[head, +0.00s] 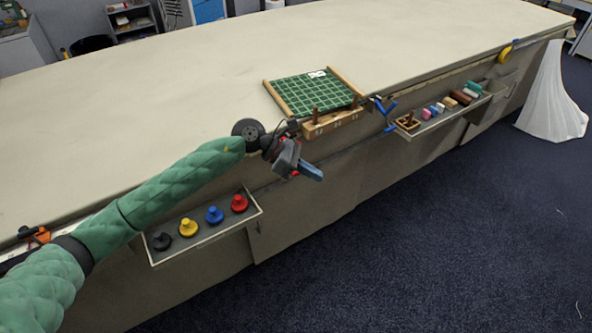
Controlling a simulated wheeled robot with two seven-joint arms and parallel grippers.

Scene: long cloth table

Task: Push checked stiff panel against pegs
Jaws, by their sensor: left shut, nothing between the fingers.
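The green checked panel (310,94) lies flat on the cloth table between two light wooden side rails. A wooden block with dark pegs (333,122) stands along its near edge, at the table's front edge. Whether the panel touches the pegs is too small to tell. My left gripper (305,170) is at the end of the green-sleeved arm, in front of the table edge, below and left of the peg block. It is shut and empty, apart from the panel. My right gripper is not in view.
A blue clamp (384,113) sits at the table edge just right of the panel. A tray with black, yellow, blue and red knobs (214,215) hangs below the edge at left; another tray (440,118) with small blocks hangs at right. The tabletop behind is clear.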

